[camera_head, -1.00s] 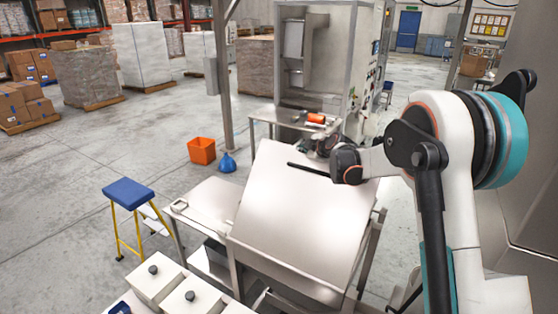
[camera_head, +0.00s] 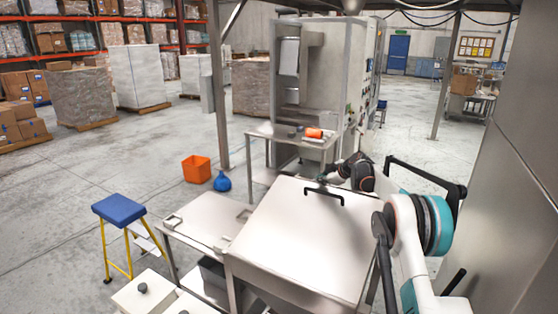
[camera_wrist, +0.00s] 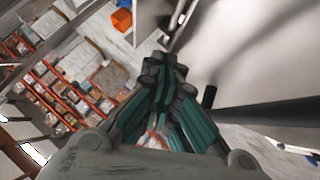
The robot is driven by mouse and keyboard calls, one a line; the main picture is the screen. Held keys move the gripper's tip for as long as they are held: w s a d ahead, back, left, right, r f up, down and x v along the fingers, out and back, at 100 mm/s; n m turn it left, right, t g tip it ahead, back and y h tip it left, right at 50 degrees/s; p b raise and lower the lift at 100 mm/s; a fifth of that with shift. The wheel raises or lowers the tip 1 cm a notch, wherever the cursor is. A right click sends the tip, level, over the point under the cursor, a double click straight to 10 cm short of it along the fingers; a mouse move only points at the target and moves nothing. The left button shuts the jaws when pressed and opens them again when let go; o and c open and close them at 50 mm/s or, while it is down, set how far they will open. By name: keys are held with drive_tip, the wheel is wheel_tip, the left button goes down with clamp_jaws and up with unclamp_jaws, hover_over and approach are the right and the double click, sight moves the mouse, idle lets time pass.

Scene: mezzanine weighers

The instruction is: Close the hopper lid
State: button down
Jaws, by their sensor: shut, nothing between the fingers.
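The hopper lid (camera_head: 300,235) is a broad pale metal panel in the middle of the head view. It lies nearly flat over the hopper; I cannot tell whether its far edge is fully seated. Its black bar handle (camera_head: 324,192) stands near the far edge. My gripper (camera_head: 327,174) is just beyond that edge, behind the handle, and not around it. In the wrist view its green and dark fingers (camera_wrist: 165,65) are together and hold nothing. Any contact between the fingers and the lid is hidden.
A metal side table (camera_head: 205,217) adjoins the hopper on the left, with a blue-topped stool (camera_head: 119,209) beyond it. A small table (camera_head: 290,136) with an orange item stands behind. An orange bin (camera_head: 196,169) and a blue object (camera_head: 222,182) are on the floor. A large metal wall (camera_head: 510,150) flanks the right.

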drive_tip(key=shift+w+d+f+b, duration=0.15)
drive_tip(key=shift+w+f+b, duration=0.1)
drive_tip(key=shift+f, duration=0.45)
drive_tip(key=shift+w+d+f+b, duration=0.15)
drive_tip(key=shift+w+f+b, duration=0.1)
drive_tip(key=shift+f, duration=0.4)
drive_tip(key=shift+s, duration=0.1)
